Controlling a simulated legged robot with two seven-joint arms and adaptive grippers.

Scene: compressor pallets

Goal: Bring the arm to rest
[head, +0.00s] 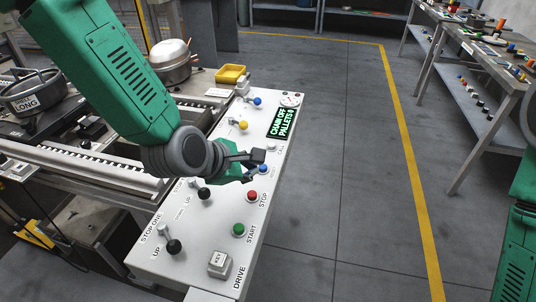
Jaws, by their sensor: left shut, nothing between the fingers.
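My left gripper (256,164) is over the white control panel (205,235), its arm coming down from the upper left. Its fingers are shut and hold nothing. They are close to a blue button on the panel's right side, and I cannot tell whether they touch it. The gripper and wrist hide part of the panel's middle. My right arm shows only as green links at the right edge, and its gripper is out of view.
The panel has a red stop button (252,196), a green start button (238,230), black-knobbed levers (174,247) and a lit display (283,123). A yellow tray (230,74) stands behind it. A cluttered workbench (485,50) stands at right. The floor between is clear.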

